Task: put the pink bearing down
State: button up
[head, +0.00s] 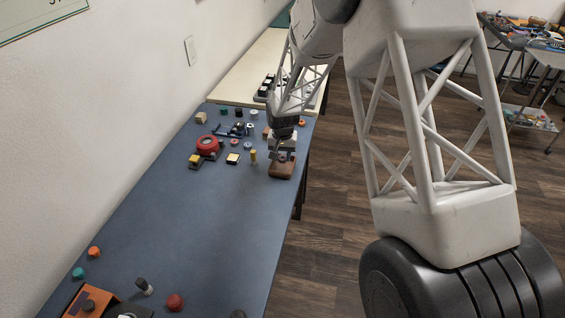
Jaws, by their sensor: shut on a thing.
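My gripper (283,152) is at the far right part of the blue table, pointing down just above a brown block (281,170). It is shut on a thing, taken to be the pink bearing. The bearing itself is too small and too covered by the fingers to make out. I cannot tell whether the gripper or its load touches the block.
Left of the gripper on the blue table (190,230) are a red round part (208,145), a yellow peg (253,155) and several small parts. An orange-brown box (92,301) and a red knob (175,301) are near the front. The table's middle is clear.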

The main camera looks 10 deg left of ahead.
aim_at(282, 157)
jog(key=shift+f, duration=0.1)
jog(key=shift+f, duration=1.65)
jog(key=shift+f, duration=0.15)
jog(key=o, duration=0.6)
jog(key=shift+c, duration=0.2)
jog(key=shift+r, duration=0.2)
jog(key=shift+r, duration=6)
